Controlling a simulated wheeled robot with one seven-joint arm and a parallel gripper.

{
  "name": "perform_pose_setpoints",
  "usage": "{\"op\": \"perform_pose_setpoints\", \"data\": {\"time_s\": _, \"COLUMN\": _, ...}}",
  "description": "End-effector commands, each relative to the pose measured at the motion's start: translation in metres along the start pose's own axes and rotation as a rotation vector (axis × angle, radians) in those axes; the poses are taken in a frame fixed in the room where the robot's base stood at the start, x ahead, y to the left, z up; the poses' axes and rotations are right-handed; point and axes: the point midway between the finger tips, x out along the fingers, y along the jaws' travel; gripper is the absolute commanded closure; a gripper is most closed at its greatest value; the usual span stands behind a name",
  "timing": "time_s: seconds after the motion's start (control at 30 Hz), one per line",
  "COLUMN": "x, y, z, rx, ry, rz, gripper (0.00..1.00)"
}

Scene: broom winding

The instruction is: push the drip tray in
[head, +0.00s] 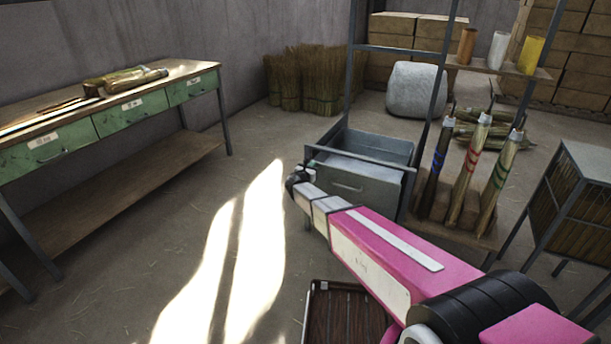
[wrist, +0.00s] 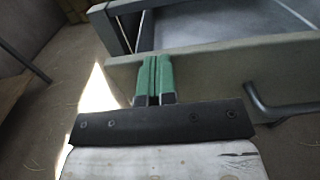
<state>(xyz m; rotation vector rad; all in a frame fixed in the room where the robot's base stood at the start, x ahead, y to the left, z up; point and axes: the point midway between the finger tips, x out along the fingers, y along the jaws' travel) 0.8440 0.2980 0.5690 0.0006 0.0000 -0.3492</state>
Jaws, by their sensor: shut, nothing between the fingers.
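The tray's bar handle (wrist: 275,108) is to the right of the fingers. My arm hides part of the tray's lower front.
A bench with green drawers (head: 130,108) stands left. A dark slatted crate (head: 342,318) lies on the floor in front. The floor between bench and tray is clear.

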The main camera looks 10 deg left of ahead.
Motion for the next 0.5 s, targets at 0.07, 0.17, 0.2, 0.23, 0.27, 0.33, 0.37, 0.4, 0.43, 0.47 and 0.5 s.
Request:
{"op": "perform_pose_setpoints", "data": {"time_s": 0.07, "x": 0.020, "y": 0.002, "z": -0.001, "rx": 0.000, "ry": 0.000, "rz": -0.001, "gripper": 1.00}}
{"op": "perform_pose_setpoints", "data": {"time_s": 0.17, "x": 0.035, "y": 0.002, "z": -0.001, "rx": -0.001, "ry": 0.000, "rz": 0.000, "gripper": 1.00}}
{"op": "perform_pose_setpoints", "data": {"time_s": 0.2, "x": 0.039, "y": 0.002, "z": -0.001, "rx": -0.001, "ry": 0.000, "rz": 0.001, "gripper": 1.00}}
{"op": "perform_pose_setpoints", "data": {"time_s": 0.23, "x": 0.042, "y": 0.002, "z": -0.001, "rx": -0.001, "ry": 0.000, "rz": 0.001, "gripper": 1.00}}
{"op": "perform_pose_setpoints", "data": {"time_s": 0.27, "x": 0.045, "y": 0.001, "z": -0.001, "rx": -0.001, "ry": 0.000, "rz": 0.001, "gripper": 1.00}}
{"op": "perform_pose_setpoints", "data": {"time_s": 0.33, "x": 0.049, "y": 0.001, "z": -0.001, "rx": -0.001, "ry": 0.000, "rz": 0.001, "gripper": 1.00}}
{"op": "perform_pose_setpoints", "data": {"time_s": 0.37, "x": 0.050, "y": 0.001, "z": -0.001, "rx": -0.001, "ry": 0.000, "rz": 0.001, "gripper": 1.00}}
{"op": "perform_pose_setpoints", "data": {"time_s": 0.4, "x": 0.051, "y": 0.000, "z": 0.000, "rx": -0.001, "ry": 0.000, "rz": 0.001, "gripper": 1.00}}
{"op": "perform_pose_setpoints", "data": {"time_s": 0.43, "x": 0.051, "y": 0.000, "z": 0.000, "rx": -0.001, "ry": 0.000, "rz": 0.001, "gripper": 1.00}}
{"op": "perform_pose_setpoints", "data": {"time_s": 0.47, "x": 0.052, "y": 0.000, "z": 0.000, "rx": -0.001, "ry": 0.000, "rz": 0.001, "gripper": 1.00}}
{"op": "perform_pose_setpoints", "data": {"time_s": 0.5, "x": 0.052, "y": 0.000, "z": 0.000, "rx": -0.001, "ry": 0.000, "rz": 0.001, "gripper": 1.00}}
